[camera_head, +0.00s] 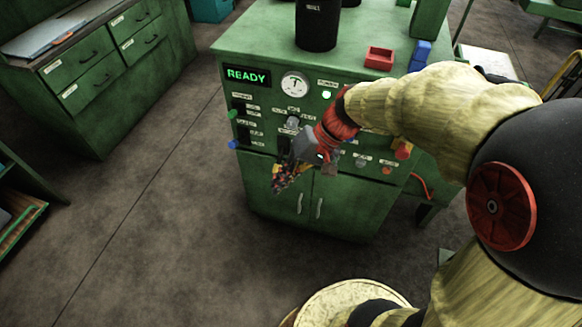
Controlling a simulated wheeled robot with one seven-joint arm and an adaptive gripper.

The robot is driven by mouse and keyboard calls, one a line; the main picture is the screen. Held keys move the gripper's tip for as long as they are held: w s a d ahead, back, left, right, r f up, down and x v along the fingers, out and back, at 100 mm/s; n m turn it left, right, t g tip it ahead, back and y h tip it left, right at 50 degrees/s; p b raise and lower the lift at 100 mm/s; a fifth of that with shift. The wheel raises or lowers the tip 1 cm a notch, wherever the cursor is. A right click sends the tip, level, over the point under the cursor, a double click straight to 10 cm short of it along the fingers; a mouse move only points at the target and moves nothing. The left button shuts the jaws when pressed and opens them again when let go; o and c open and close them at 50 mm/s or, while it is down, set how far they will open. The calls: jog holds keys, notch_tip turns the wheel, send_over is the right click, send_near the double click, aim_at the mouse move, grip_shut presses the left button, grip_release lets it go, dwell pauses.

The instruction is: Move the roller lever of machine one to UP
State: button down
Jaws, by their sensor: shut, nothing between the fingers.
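The green machine (265,135) stands in the middle, with a lit READY display (247,76), a dial (294,84) and several small labelled controls on its front. A green-tipped control (233,114) and a blue-tipped control (233,145) stick out at the left of the panel. The labels are too small to read, so I cannot tell which control is the roller lever or how it is set. My gripper (279,183) is shut and empty, low in front of the panel's left half. My wrist hides part of the panel.
A red tray (379,57), blue blocks (421,52) and a black cylinder (316,24) stand on the machine top. A red knob (403,151) is at the panel's right. Drawers (100,60) stand at the far left. The floor (150,220) left of the machine is clear.

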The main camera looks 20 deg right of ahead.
jog(key=w+d+f+m+t+y, duration=0.1)
jog(key=w+f+m+y, duration=0.25)
jog(key=w+f, duration=0.45)
jog(key=m+t+h, duration=0.1)
jog(key=m+t, duration=0.8)
jog(key=t, duration=0.3)
send_near(280, 159)
jog(key=s+d+f, duration=0.3)
jog(key=d+f, duration=0.1)
jog(key=shift+w+a+f+p, duration=0.1)
jog(key=shift+w+a+p, duration=0.15)
jog(key=shift+p, duration=0.15)
jog(key=r+b+x, duration=0.1)
jog(key=b+x, duration=0.1)
jog(key=x, duration=0.7)
jog(key=shift+w+a+f, duration=0.2)
jog(key=shift+w+f, duration=0.25)
